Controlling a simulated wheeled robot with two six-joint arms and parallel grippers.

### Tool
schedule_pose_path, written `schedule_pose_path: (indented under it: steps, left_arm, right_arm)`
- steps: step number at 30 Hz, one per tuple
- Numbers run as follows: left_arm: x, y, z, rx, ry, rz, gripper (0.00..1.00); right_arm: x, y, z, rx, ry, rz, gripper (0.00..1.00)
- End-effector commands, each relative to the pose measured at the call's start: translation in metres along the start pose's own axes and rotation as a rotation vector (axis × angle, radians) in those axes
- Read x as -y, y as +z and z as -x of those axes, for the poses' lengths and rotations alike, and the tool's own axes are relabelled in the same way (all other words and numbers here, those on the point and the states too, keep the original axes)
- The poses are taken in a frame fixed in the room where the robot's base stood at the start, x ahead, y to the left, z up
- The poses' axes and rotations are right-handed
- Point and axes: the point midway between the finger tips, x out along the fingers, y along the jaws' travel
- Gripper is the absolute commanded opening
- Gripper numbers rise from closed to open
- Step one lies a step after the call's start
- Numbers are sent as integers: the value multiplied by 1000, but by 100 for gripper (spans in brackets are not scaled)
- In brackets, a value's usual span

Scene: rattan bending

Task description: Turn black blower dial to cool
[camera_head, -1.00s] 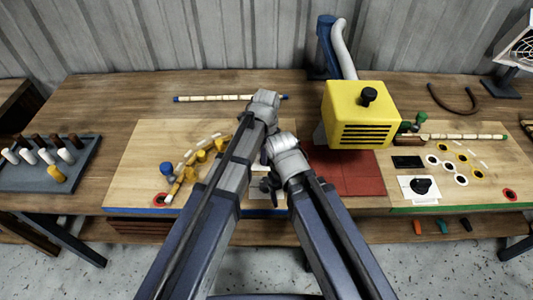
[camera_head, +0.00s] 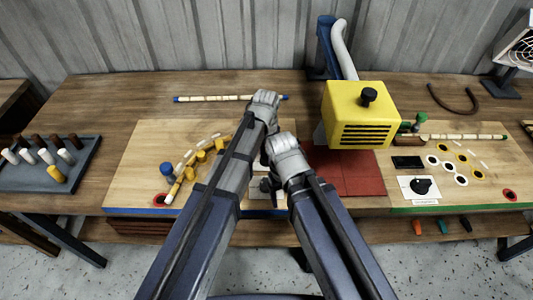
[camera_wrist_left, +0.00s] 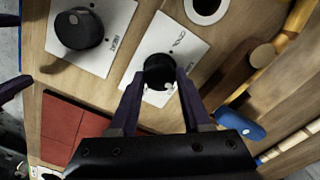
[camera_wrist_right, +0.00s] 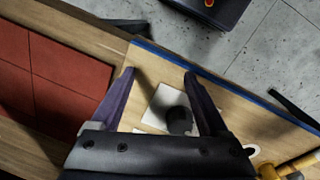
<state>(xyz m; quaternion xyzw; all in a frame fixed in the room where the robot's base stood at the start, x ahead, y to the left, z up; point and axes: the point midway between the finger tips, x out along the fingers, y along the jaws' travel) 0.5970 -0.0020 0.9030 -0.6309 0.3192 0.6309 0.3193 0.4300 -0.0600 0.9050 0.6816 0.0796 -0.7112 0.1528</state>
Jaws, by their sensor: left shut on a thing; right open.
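A black dial (camera_wrist_left: 158,68) on a white plate (camera_wrist_left: 186,42) sits between the fingertips of my left gripper (camera_wrist_left: 161,82) in the left wrist view; the gripper is shut on it. The plate's lettering is too small to read surely. A second black dial (camera_wrist_left: 80,28) on its own white plate stands beside it. My right gripper (camera_wrist_right: 158,77) is open and empty, above a black dial (camera_wrist_right: 179,120) on a white plate.
A yellow blower box (camera_head: 362,105) with a black knob (camera_head: 369,94) stands behind red tiles (camera_head: 348,180). Another black dial (camera_head: 421,186) is on the right board. Yellow blocks (camera_head: 202,155) and a blue-topped peg (camera_head: 166,168) stand left of my arms. A peg tray (camera_head: 30,180) is far left.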

Motion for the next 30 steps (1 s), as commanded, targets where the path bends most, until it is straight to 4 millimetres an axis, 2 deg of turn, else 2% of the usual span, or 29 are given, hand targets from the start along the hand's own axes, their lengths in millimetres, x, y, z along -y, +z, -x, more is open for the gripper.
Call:
schedule_pose_path:
  steps: [30]
  left_arm:
    - [1,1,0,0,1,966,0]
  right_arm:
    - [0,0,0,0,0,0,78]
